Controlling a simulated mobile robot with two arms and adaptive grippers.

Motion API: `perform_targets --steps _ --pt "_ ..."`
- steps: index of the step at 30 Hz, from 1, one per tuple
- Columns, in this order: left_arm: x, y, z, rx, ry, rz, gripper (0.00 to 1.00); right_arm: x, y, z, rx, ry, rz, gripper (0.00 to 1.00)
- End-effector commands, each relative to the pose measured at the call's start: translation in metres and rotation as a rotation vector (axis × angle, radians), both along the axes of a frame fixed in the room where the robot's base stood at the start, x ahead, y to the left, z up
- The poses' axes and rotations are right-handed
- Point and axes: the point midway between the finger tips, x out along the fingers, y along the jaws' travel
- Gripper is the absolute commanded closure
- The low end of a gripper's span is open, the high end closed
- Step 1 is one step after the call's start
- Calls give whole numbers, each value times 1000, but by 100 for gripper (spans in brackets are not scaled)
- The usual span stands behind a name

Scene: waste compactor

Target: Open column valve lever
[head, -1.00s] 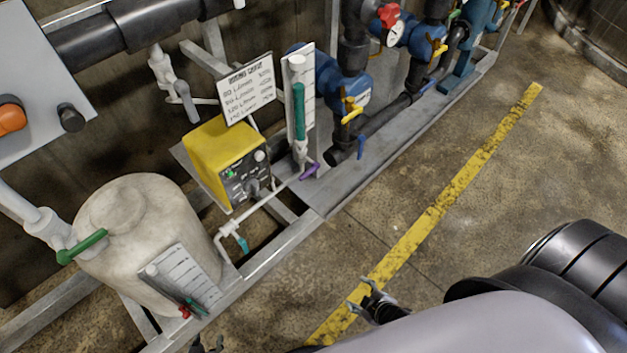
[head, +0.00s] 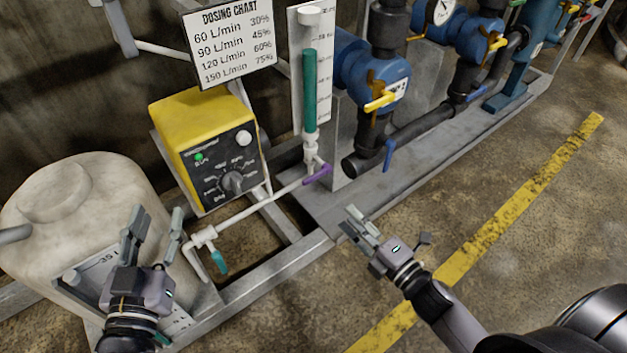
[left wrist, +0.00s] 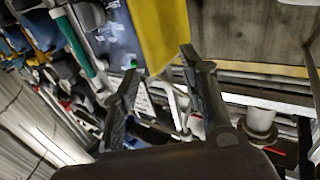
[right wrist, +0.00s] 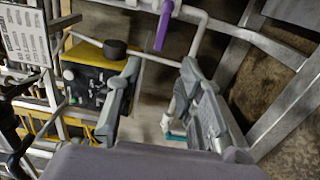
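A purple lever (head: 317,174) sits on the white pipe fitting at the foot of the clear column with teal liquid (head: 310,90). It points up and to the right in the head view. The purple lever also shows at the top of the right wrist view (right wrist: 163,25). My right gripper (head: 350,224) is open and empty, to the lower right of the lever and apart from it. My left gripper (head: 155,226) is open and empty in front of the white tank (head: 65,205). I cannot tell the lever's valve state.
A yellow pump box (head: 208,140) with a dial stands left of the column, under a dosing chart (head: 230,40). A teal-handled valve (head: 218,262) hangs from the white pipe. Blue pumps (head: 375,80) and a blue lever (head: 389,154) are to the right. The floor by the yellow stripe (head: 520,195) is clear.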

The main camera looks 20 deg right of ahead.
Motion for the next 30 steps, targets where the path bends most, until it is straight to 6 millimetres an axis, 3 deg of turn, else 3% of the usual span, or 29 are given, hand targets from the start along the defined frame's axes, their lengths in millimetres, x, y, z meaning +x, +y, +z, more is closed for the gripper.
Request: perform_targets --steps 8,18,24,30 --pt "-2 -5 35 -52 -198 -12 60 57 20 0 1 -3 0 66" --pt "-21 -7 84 -130 -477 -28 60 122 44 0 1 -2 -1 66" --pt "-32 -6 101 -159 -583 -33 60 142 51 -1 2 2 -2 66" --pt "-35 -6 106 -168 -612 -35 60 147 53 0 3 3 -2 66"
